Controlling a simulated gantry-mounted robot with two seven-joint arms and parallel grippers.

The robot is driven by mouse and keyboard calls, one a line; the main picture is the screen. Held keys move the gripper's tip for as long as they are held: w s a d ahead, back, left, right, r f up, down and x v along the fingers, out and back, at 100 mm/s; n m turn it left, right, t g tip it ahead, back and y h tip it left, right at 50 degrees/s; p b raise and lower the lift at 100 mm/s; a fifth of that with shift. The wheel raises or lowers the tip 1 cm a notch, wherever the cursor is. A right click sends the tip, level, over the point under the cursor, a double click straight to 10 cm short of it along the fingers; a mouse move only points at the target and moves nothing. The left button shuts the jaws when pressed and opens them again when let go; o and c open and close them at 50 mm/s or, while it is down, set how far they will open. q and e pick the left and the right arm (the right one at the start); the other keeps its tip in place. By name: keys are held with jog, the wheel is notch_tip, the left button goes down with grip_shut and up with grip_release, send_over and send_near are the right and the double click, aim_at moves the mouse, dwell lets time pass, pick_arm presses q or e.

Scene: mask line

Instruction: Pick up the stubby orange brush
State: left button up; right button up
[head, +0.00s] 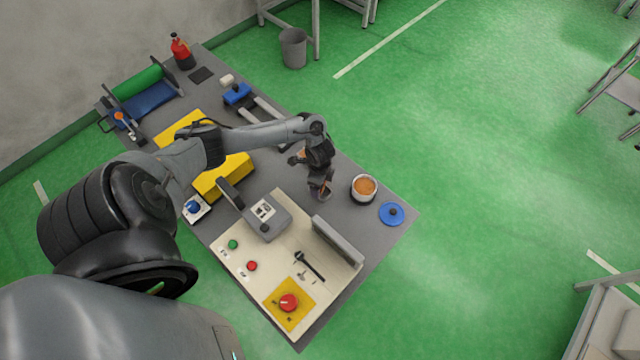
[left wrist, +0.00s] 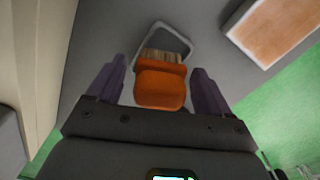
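The stubby orange brush (left wrist: 160,85) shows in the left wrist view, its thick orange handle toward me and its pale bristles pointing away, at a grey squarish rim (left wrist: 187,46). My left gripper (left wrist: 158,85) is open, with one purple finger on each side of the handle and a visible gap on both sides. In the head view my left gripper (head: 321,190) points down over the grey table, left of the white pot; it mostly hides the brush there. My right gripper is not in view.
A white pot with orange-brown contents (head: 364,188) stands right of the gripper, with a blue disc (head: 391,214) beyond it. A cream board (head: 240,262) carries a grey box (head: 268,217), an upright grey plate (head: 338,241) and buttons. Yellow blocks (head: 222,175) lie left.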

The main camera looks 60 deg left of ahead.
pick_arm(q)
jog(key=c, duration=1)
jog(key=shift+c, duration=0.2)
jog(key=shift+r, duration=0.15)
